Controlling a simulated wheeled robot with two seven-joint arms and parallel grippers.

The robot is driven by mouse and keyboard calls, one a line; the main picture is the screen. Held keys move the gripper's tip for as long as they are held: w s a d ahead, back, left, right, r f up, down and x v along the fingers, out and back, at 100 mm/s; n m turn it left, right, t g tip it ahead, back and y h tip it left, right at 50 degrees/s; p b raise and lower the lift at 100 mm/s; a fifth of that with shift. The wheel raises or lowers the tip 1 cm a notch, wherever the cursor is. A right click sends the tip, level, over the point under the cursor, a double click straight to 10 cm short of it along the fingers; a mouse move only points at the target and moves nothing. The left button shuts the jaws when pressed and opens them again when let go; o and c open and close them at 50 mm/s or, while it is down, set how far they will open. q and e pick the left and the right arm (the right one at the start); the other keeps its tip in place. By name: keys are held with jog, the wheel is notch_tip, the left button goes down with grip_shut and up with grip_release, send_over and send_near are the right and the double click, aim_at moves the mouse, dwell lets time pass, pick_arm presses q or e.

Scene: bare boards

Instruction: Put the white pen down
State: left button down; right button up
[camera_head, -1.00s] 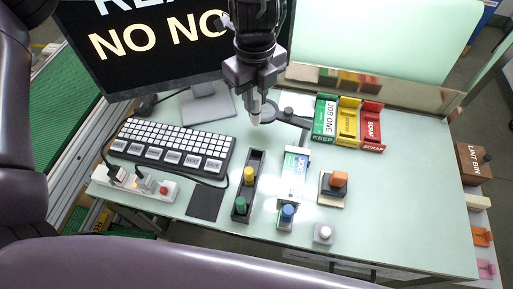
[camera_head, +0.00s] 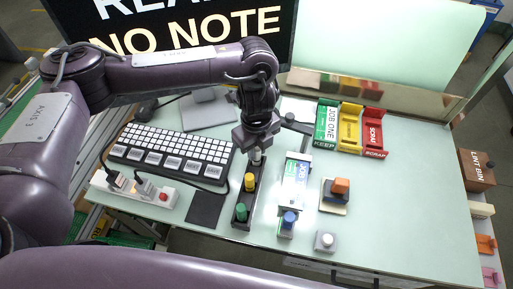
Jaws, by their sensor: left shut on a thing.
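My left gripper (camera_head: 256,145) is shut on the white pen (camera_head: 256,157), which points down below the fingers. The pen's short visible part is at the far end of the dark pen rack (camera_head: 244,212); I cannot tell whether its lower end is inside the slot or just above it. The fingers hide the pen's upper part. A yellow-topped pen (camera_head: 249,182) and a green-topped pen (camera_head: 241,212) stand in the rack's nearer places. My right gripper is not in view.
A white keyboard (camera_head: 170,150) lies left of the rack, with a black pad (camera_head: 206,208) nearer. A blue-knobbed stamp (camera_head: 288,222) and a card holder (camera_head: 295,180) stand to the right. Green, yellow and red trays (camera_head: 350,128) stand behind.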

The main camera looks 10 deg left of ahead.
pick_arm(q)
jog(key=shift+f, duration=0.15)
jog(key=c, duration=1.3)
grip_release()
jog(key=shift+o, duration=0.2)
jog(key=shift+r, duration=0.5)
notch_tip(320, 180, up, 11)
jog(key=shift+r, duration=0.2)
jog(key=shift+s, duration=0.1)
